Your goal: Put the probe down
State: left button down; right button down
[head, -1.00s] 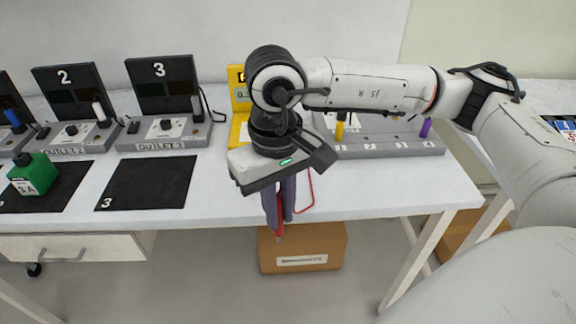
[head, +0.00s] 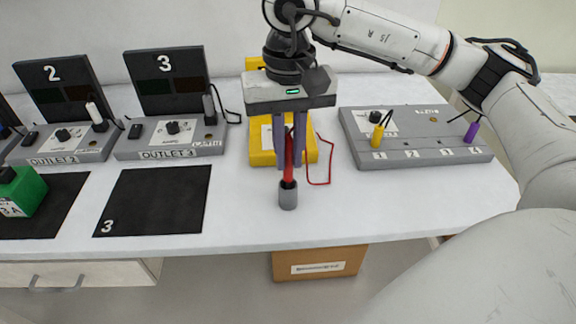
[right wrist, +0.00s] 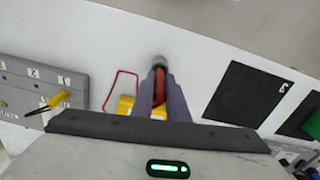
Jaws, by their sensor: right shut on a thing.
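My right gripper (head: 290,166) is shut on a red probe (head: 288,172), which hangs upright between its fingers. The probe's lower end is at a small grey cylindrical holder (head: 288,196) near the front edge of the table; I cannot tell whether the tip is inside it. A red lead (head: 319,181) loops from the yellow meter (head: 262,150) behind the gripper. In the right wrist view the red probe (right wrist: 160,88) is between the two purple-grey fingers, with the grey holder (right wrist: 159,62) at its far end. My left gripper is out of view.
A grey panel (head: 415,152) with yellow and purple plugs stands to the right. Outlet stations 2 (head: 60,143) and 3 (head: 170,138), black mats (head: 152,201) and a green block (head: 24,192) are to the left. The white table front (head: 390,205) is clear.

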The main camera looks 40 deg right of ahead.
aim_at(288, 181)
jog(key=shift+f, duration=1.9)
jog(key=c, duration=1.7)
grip_release()
jog(key=shift+c, duration=0.2)
jog(key=shift+r, duration=0.1)
notch_tip(288, 181, up, 12)
jog(key=shift+r+p, duration=0.15)
jog(key=shift+p, duration=0.15)
